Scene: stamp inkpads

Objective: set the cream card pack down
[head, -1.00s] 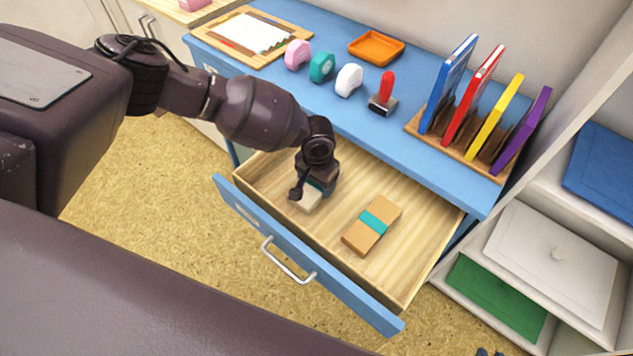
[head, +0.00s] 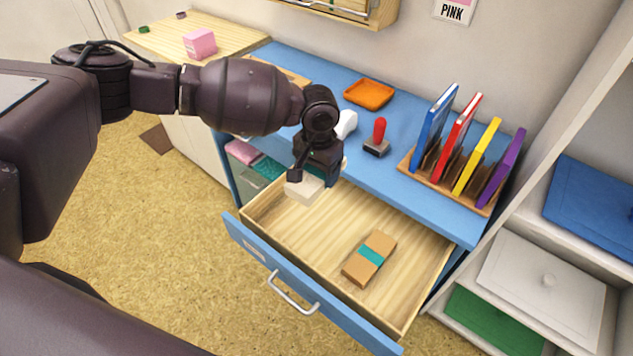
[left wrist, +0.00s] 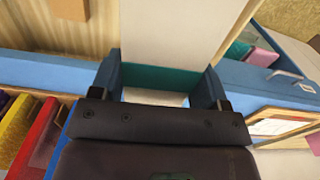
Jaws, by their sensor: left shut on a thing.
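The cream card pack (head: 304,187) is in my left gripper (head: 314,178), above the back left part of the open drawer (head: 412,262). In the left wrist view the cream card pack (left wrist: 172,32) sticks out from between the two fingers of my left gripper (left wrist: 162,78), with its teal band at the fingers. A brown card pack (head: 369,258) with a teal band lies on the drawer floor to the right; part of it shows in the left wrist view (left wrist: 70,8). My right gripper is not in view.
The blue desk top (head: 340,93) holds an orange tray (head: 369,94), a red-handled stamp (head: 378,137), a white stamp (head: 346,123) and a rack (head: 440,180) of coloured folders. The drawer floor left of the brown pack is bare. Shelves stand at right.

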